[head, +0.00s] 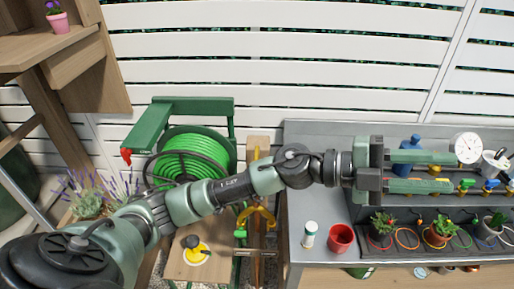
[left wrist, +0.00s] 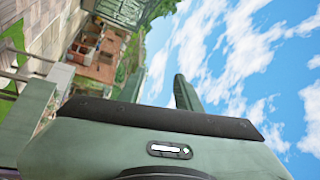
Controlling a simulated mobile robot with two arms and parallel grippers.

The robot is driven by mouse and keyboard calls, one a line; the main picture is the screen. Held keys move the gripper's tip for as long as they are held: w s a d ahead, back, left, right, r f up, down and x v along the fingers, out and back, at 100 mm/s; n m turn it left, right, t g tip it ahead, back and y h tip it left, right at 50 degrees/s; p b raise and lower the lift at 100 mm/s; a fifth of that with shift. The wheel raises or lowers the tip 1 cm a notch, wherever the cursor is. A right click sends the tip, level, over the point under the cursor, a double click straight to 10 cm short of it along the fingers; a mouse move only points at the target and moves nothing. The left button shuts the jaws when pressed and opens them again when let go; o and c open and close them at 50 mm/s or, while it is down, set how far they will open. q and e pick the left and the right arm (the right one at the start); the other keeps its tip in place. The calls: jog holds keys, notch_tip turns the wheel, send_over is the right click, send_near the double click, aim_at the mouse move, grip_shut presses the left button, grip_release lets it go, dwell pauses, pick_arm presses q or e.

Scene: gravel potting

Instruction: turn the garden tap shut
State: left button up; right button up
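A row of small brass valves with coloured handles runs along the back of the grey bench at the right of the head view. One has a green handle (head: 466,184) and one a blue handle (head: 491,185). I cannot tell for sure which fitting is the garden tap. My left gripper (head: 450,172) reaches in from the left over the bench, its two green fingers apart and pointing right. Brass parts show between and beside the fingers; I see no grip on them. The left wrist view shows the fingers (left wrist: 160,60) against sky, with no tap visible. My right gripper is out of view.
A pressure gauge (head: 467,147) and a blue bottle (head: 409,144) stand behind the fingers. Potted plants (head: 440,232) sit in front. A red cup (head: 341,238) and white bottle (head: 310,233) stand nearer. A green hose reel (head: 190,158) is left of the bench.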

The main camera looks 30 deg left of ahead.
pick_arm(q)
notch_tip(320, 180, down, 6)
jog(key=a+m+g+y, duration=0.2)
jog(key=m+g+y, duration=0.2)
jog(key=g+y, duration=0.1)
jog(key=n+y, duration=0.4)
jog(key=y, duration=1.1)
send_over(257, 152)
jog(key=shift+d+f, duration=0.25)
jog(key=shift+f, duration=0.15)
jog(key=shift+s+a, duration=0.15)
jog(key=shift+a, duration=0.2)
notch_tip(257, 152, down, 6)
jog(key=shift+p, duration=0.7)
jog(key=shift+f, duration=0.8)
jog(key=shift+d, duration=0.1)
grip_shut()
